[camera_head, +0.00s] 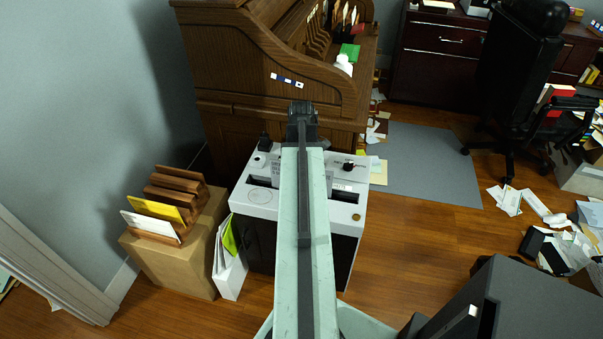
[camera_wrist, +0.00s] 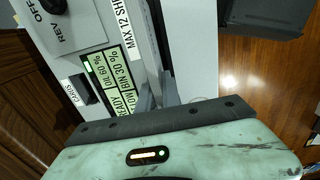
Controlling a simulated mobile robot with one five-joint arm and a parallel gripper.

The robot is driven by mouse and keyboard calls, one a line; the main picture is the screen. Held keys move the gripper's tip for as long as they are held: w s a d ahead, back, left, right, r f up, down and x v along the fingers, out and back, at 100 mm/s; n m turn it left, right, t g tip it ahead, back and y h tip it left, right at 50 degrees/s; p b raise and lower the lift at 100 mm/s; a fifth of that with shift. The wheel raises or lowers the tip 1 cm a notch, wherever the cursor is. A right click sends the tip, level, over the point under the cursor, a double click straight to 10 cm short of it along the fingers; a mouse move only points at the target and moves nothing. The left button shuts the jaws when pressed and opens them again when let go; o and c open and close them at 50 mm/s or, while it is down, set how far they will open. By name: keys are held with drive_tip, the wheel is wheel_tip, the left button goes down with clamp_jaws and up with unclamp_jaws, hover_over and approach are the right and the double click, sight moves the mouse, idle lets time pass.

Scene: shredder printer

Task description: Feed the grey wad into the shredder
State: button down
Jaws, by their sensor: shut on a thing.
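The shredder (camera_head: 262,200) is a white-topped cabinet with dark front panels, standing below the roll-top desk. A dark slot (camera_head: 258,182) runs across its top. The gripper is shut on the wad, whose edges are hard to make out there.
A wooden desk (camera_head: 235,65) stands right behind the shredder. A cardboard box (camera_head: 165,263) with a wooden letter rack and a white file holder (camera_head: 231,277) stand at its left. Bare wooden floor (camera_head: 400,235) lies to the right, with scattered papers and an office chair (camera_head: 515,65) farther off.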

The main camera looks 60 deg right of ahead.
drive_tip(key=c, duration=1.5)
unclamp_jaws()
drive_tip(key=shift+o, duration=0.2)
wheel_tip(320, 180, up, 8)
drive_tip(key=p, duration=0.8)
